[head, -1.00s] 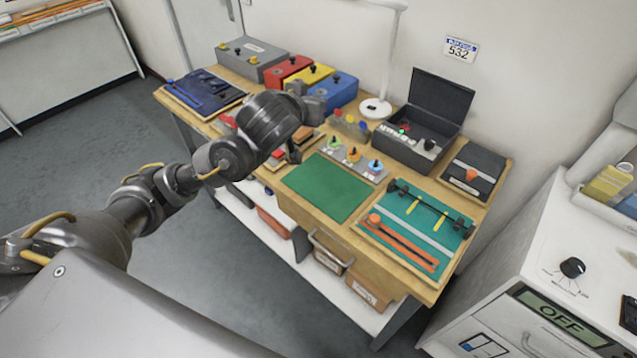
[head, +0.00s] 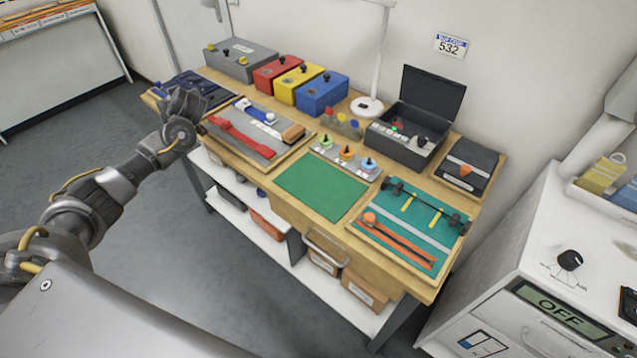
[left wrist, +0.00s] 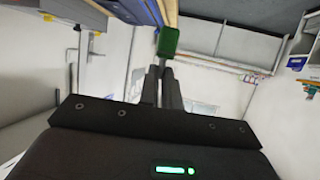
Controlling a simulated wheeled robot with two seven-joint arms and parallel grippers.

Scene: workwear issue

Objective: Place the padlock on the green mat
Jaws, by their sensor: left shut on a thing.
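The green mat (head: 322,187) lies flat and bare at the front middle of the workbench. My left gripper (head: 186,104) is over the left part of the bench, near the dark blue folded item. In the left wrist view my left gripper (left wrist: 166,72) has its fingers together on a small green block-like thing, which looks like the padlock (left wrist: 168,42). Its shackle cannot be made out. In the head view the held thing is hidden by the gripper. My right gripper is not in view.
Left of the mat is a board with red and blue straps (head: 245,135). Behind the mat is a grey holder with coloured knobs (head: 345,157). A teal board (head: 410,225) lies to its right. An open black case (head: 405,150) and coloured boxes (head: 320,93) stand at the back.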

